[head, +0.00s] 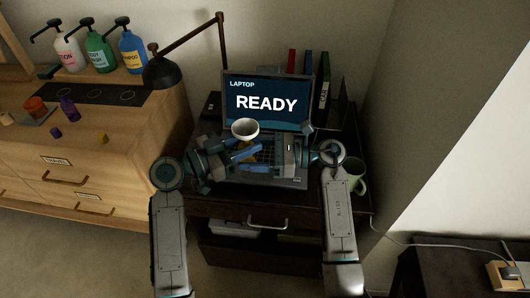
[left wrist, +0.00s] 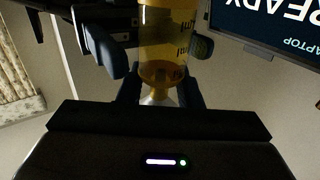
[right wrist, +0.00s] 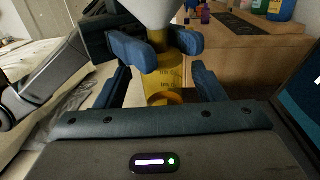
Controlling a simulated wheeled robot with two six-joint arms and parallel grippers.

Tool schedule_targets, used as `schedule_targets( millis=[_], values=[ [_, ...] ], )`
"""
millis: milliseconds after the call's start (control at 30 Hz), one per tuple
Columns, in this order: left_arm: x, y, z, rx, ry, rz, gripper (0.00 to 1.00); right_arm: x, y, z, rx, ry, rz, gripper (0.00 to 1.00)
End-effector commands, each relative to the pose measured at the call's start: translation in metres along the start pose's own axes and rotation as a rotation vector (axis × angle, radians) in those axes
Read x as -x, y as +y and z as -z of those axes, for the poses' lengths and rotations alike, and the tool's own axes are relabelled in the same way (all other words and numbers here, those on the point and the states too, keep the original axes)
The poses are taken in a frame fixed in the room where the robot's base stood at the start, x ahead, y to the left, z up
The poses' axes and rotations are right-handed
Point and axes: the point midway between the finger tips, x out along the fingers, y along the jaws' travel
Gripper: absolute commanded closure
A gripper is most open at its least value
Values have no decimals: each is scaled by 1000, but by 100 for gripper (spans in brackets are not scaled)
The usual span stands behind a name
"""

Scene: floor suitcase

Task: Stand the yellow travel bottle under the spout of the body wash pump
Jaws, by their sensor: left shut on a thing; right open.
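The yellow travel bottle (left wrist: 168,45) is see-through and marked in ml. It is held in the air in front of the laptop, with a white funnel (head: 245,130) in its neck. My left gripper (left wrist: 158,70) is shut on the bottle. My right gripper (right wrist: 160,50) is open, its fingers either side of the bottle and funnel. The right wrist view shows the bottle (right wrist: 170,72) upright below the funnel. In the head view the arms mostly hide it. A green pump bottle (head: 98,52), its label too small to read surely, stands between white and blue ones on the dresser.
A black strip with rings (head: 95,97) lies before the pumps. An orange jar (head: 35,107), a purple bottle (head: 69,107) and a small yellow piece (head: 102,138) are on the dresser. A mug (head: 353,178) is at right.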

Motion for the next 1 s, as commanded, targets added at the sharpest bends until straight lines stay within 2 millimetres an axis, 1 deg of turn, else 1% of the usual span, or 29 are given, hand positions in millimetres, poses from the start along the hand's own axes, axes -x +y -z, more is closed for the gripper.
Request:
schedule_targets(
  millis=[300, 367, 400, 533, 567, 600, 633, 733, 767, 1000],
  values=[
    [0, 0, 0, 0, 0, 0, 90, -3, 0, 0, 0, 1, 0, 37],
    [0, 0, 0, 0, 0, 0, 90, -3, 0, 0, 0, 0, 0, 47],
    [0, 0, 0, 0, 0, 0, 90, -2, 0, 0, 0, 0, 0, 55],
    [0, 0, 0, 0, 0, 0, 90, -2, 0, 0, 0, 0, 0, 80],
    [0, 0, 0, 0, 0, 1, 90, -2, 0, 0, 0, 0, -1, 85],
    [0, 0, 0, 0, 0, 1, 90, -2, 0, 0, 0, 0, -1, 85],
    [0, 0, 0, -1, 0, 1, 66, -3, 0, 0, 0, -1, -2, 85],
    [0, 0, 0, -1, 0, 1, 47, -3, 1, 0, 0, 0, -2, 85],
    [0, 0, 0, -1, 0, 1, 43, -3, 0, 0, 0, 0, -2, 85],
    [0, 0, 0, 0, 0, 0, 43, -2, 0, 0, 0, 0, -1, 85]
  ],
)
